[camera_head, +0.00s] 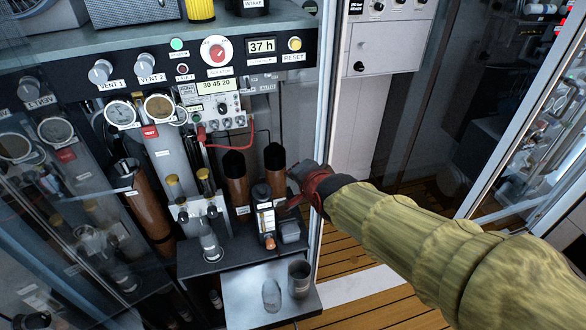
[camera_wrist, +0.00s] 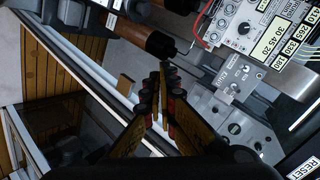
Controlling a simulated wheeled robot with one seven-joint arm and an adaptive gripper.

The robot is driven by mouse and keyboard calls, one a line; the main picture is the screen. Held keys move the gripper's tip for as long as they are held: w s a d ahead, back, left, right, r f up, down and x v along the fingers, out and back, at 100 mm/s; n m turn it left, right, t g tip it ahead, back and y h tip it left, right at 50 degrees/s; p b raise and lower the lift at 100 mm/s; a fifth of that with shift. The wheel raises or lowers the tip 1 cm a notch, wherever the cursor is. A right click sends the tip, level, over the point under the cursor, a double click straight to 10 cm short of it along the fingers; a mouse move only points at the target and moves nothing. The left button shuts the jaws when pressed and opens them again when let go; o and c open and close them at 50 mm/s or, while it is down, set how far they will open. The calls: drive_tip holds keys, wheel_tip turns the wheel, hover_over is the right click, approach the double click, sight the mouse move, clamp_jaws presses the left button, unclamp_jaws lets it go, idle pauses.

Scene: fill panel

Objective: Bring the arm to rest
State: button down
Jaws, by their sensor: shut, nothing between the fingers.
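My gripper (camera_head: 296,202) is at the end of my arm, which reaches in from the right under a yellow-green sleeve in the head view. Its red and dark fingers point left, close to the right side of the panel, in front of the dark-topped brown cylinders (camera_head: 274,166). In the wrist view the fingers (camera_wrist: 162,72) come together at their tips with nothing between them. I cannot tell whether the gripper touches anything.
A metal shelf (camera_head: 240,312) below holds a clear glass (camera_head: 271,295) and a dark cup (camera_head: 300,279). A white door frame (camera_head: 328,100) runs beside the arm. Wooden floor (camera_head: 342,255) lies open below.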

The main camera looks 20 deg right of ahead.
drive_tip(key=s+f+n+g, duration=0.4)
drive_tip(key=s+f+n, duration=0.2)
drive_tip(key=s, duration=0.1)
drive_tip(key=s+a+r+n+g+p, duration=0.1)
drive_tip(key=s+r+n+p, duration=0.1)
drive_tip(key=s+r, duration=0.3)
drive_tip(key=s+a+r+n+p, duration=0.1)
drive_tip(key=s+r+n, duration=0.4)
drive_tip(key=s, duration=0.5)
drive_tip(key=shift+s+a+r+n+g+y+p, duration=0.25)
drive_tip(key=shift+r+g+p, duration=0.2)
drive_tip(key=shift+p, duration=0.25)
